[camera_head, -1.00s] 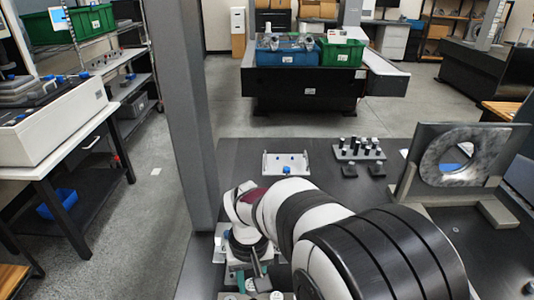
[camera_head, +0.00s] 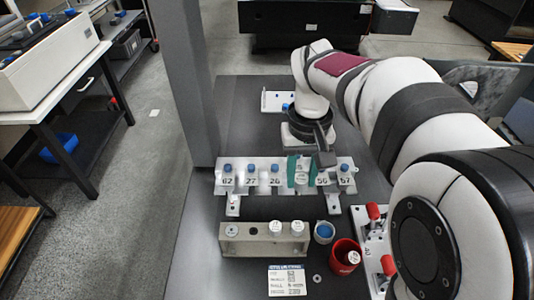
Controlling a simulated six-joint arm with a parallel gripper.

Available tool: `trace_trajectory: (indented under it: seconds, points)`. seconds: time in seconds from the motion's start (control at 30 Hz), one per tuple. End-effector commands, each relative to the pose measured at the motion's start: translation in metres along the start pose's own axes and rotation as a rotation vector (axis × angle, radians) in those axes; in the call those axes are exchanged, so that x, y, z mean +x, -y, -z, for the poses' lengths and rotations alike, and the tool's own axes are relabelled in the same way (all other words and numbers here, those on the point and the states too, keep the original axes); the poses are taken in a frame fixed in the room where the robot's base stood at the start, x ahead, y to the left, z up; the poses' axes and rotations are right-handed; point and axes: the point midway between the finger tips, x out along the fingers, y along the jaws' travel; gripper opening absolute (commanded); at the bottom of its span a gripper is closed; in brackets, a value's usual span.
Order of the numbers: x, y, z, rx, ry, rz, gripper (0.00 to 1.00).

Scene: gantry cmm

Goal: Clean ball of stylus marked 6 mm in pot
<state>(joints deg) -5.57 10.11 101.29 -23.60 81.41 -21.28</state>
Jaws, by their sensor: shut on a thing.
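A pot with a blue inside (camera_head: 324,233) stands just right of the block. A red pot (camera_head: 341,268) stands nearer the camera with a white-topped piece in it. I cannot tell which pot the task means.
The rack (camera_head: 263,190) holds blue-topped pieces above numbered labels. A printed card (camera_head: 287,281) and a small ring (camera_head: 317,278) lie in front. A red-handled fixture (camera_head: 376,240) stands at right. A white tray (camera_head: 270,101) lies behind. A grey post (camera_head: 188,80) rises at left.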

Motion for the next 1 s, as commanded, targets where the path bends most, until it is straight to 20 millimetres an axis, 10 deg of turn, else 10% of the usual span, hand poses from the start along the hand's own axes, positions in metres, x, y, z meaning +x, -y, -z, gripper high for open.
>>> trace_trajectory:
  seconds: [0.13, 0.5, 1.0]
  points:
    - [-0.01, -0.036, -0.002, 0.029, 0.002, 0.001, 0.0]
    - [0.09, -0.077, 0.009, -0.103, 0.008, 0.003, 0.0]
    - [0.149, -0.088, 0.008, -0.146, -0.001, 0.005, 0.0]
